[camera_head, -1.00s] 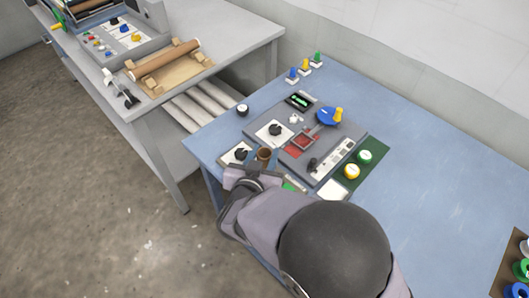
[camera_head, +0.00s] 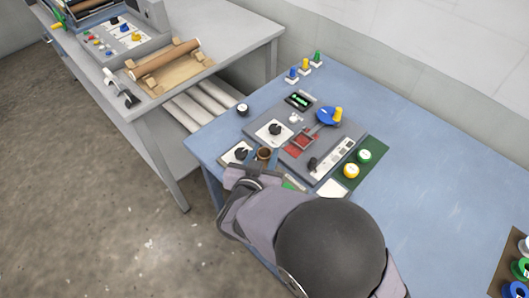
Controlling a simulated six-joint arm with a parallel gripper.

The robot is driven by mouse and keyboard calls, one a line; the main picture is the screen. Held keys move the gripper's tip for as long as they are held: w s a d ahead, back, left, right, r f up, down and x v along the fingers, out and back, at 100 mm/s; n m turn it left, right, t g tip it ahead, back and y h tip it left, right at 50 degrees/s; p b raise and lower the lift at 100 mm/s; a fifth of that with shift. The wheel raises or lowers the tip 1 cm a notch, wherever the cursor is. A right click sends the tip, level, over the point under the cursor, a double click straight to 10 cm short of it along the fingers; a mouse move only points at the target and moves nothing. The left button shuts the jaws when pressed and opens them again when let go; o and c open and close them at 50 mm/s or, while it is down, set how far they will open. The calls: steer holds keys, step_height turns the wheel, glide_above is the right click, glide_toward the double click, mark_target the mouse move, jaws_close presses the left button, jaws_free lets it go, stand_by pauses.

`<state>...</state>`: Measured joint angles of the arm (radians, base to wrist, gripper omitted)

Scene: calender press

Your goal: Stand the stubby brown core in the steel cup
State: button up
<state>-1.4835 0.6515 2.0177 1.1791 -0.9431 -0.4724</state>
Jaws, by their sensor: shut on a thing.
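The stubby brown core (camera_head: 264,154) is a short, open-topped tube near the front left corner of the blue bench. My gripper (camera_head: 261,164) is shut on it, with the core's open end upward and its lower part hidden by the jaws. I cannot make out the steel cup; it may be hidden behind my gripper and arm. I cannot tell whether the core's base touches anything.
A grey control panel (camera_head: 324,129) with a blue-and-yellow handle (camera_head: 329,116) stands just right of the core. A dial plate (camera_head: 239,153) lies close left.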

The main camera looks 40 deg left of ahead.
steer(key=shift+f, duration=0.25)
steer(key=shift+f+b, duration=0.9)
steer(key=shift+f, duration=0.35)
steer(key=shift+f, duration=0.25)
steer(key=shift+f+b, duration=0.6)
steer(key=shift+f, duration=0.05)
steer(key=shift+f, duration=0.55)
stand_by(1.3)
steer(key=o, duration=1.7)
steer(key=shift+c, duration=0.2)
steer(key=shift+r, duration=0.15)
steer(key=shift+r+p, duration=3.25)
steer(key=shift+r, duration=0.1)
